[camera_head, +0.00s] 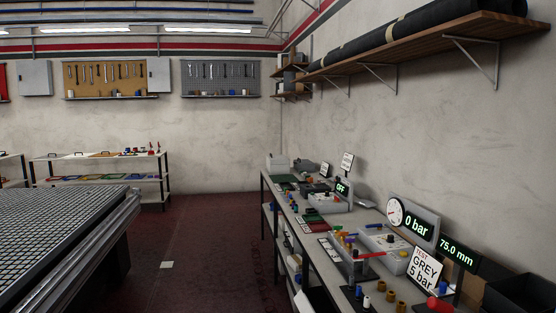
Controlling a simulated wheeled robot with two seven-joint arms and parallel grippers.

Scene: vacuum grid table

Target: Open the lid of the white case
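A small pale, whitish case (278,165) stands at the far left end of the long workbench (265,185) along the right wall. It may be the white case, but it is too small and far to tell how its lid stands. Neither of my grippers is in view.
A grid-topped table (60,225) is at left. Dark red floor (205,255) is open between them.

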